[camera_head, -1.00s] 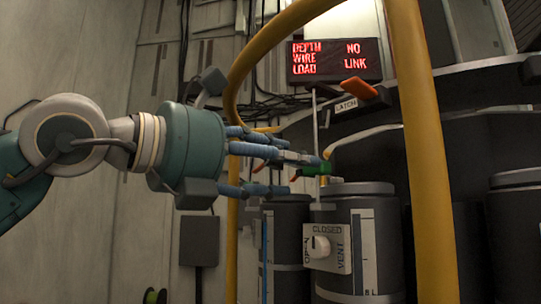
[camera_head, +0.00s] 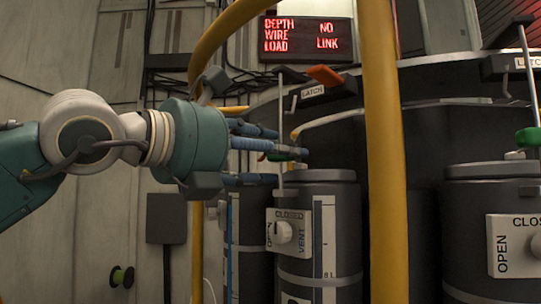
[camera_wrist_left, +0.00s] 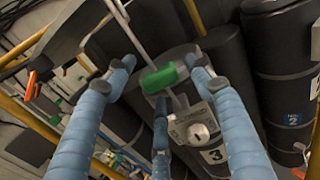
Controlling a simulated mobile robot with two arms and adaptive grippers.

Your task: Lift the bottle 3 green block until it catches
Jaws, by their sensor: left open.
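The green block (camera_head: 283,157) sits on a thin upright rod beside the lid of bottle 3 (camera_head: 345,210). In the left wrist view the block (camera_wrist_left: 164,78) lies between the spread fingers, and the bottle's label 3 (camera_wrist_left: 214,155) shows below it. My left gripper (camera_head: 291,156) is open, with its blue fingers around the block; I see no clear grip on it. In the head view one finger partly covers the block. Above, an orange latch handle (camera_head: 325,75) is mounted over a LATCH label. My right gripper is not in view.
A yellow post (camera_head: 384,180) stands just right of bottle 3, and a yellow hoop rail (camera_head: 212,50) curves behind my gripper. Another bottle (camera_head: 490,205) with its own green block (camera_head: 528,137) stands at right. A red-lettered display (camera_head: 307,38) reads NO LINK.

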